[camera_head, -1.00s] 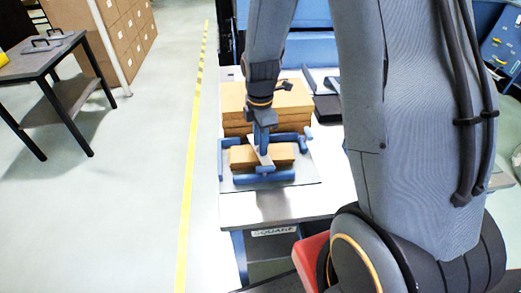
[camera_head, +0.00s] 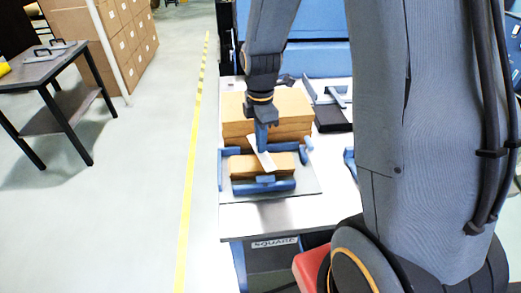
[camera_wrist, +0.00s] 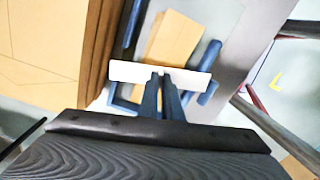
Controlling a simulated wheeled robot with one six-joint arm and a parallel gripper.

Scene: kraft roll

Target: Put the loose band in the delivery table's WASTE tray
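A pale, flat strip, which looks like the loose band (camera_head: 261,154), is at my gripper's fingertips. It also shows in the wrist view (camera_wrist: 190,78), lying crosswise at the tips. My gripper (camera_head: 262,148) has its blue fingers close together on the band; they also show in the wrist view (camera_wrist: 160,92). The band is tilted and seems just above a brown block (camera_head: 250,170), which sits between blue fixture pieces (camera_head: 264,187) on a grey plate. I cannot make out a tray marked WASTE in either view.
A stack of brown boards (camera_head: 285,104) stands behind the fixture. The white table (camera_head: 275,216) bears a SQUARE label on its front. A dark side table (camera_head: 50,72) stands at left, across open floor with a yellow line (camera_head: 189,160). A red object (camera_head: 309,266) is in front.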

